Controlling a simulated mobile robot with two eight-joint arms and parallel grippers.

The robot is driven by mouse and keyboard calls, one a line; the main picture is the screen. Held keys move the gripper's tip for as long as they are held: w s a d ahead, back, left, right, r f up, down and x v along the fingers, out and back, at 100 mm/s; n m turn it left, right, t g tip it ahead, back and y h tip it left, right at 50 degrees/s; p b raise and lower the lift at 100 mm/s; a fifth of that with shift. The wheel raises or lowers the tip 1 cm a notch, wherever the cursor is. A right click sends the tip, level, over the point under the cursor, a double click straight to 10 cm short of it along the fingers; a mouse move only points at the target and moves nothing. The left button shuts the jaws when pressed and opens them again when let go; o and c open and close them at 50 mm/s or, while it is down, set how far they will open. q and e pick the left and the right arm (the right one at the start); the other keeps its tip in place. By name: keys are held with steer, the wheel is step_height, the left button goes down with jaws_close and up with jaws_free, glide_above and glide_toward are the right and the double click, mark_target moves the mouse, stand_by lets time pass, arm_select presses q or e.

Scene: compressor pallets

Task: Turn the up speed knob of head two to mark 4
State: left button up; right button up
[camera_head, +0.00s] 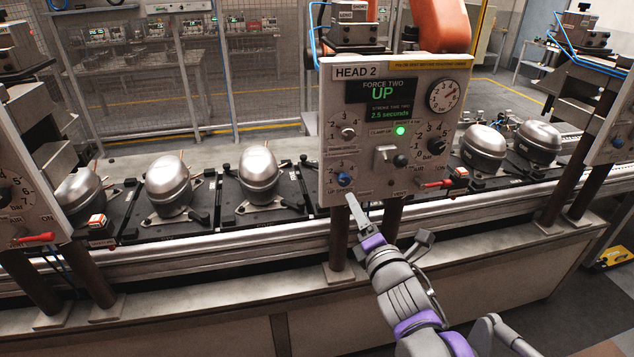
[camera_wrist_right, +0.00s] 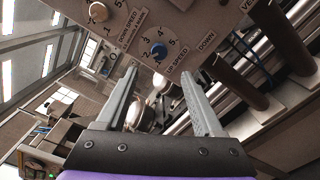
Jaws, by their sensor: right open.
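The head two panel (camera_head: 330,105) stands upright at centre, marked HEAD 2, its display reading UP. The up speed knob (camera_head: 344,179) is blue and sits at the panel's lower left, in a dial of printed numbers. In the right wrist view the blue knob (camera_wrist_right: 158,51) is beside the label UP SPEED; its exact setting is too small to tell. My right gripper (camera_head: 354,208) is just below the knob, apart from it. In the wrist view its fingers (camera_wrist_right: 160,76) are spread and empty, with the knob ahead of the gap between them. My left gripper is not in view.
The silver down speed knob (camera_head: 348,132) is above the blue one. A small lever (camera_head: 385,153) and a red handle (camera_head: 436,184) are to the right. A post (camera_head: 338,238) supports the panel. Silver compressors (camera_head: 259,176) stand on pallets along the conveyor behind.

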mark_target(345, 182)
steer(key=x, duration=1)
steer(key=shift+w+p, duration=0.3)
steer(key=shift+w, duration=0.05)
jaws_close()
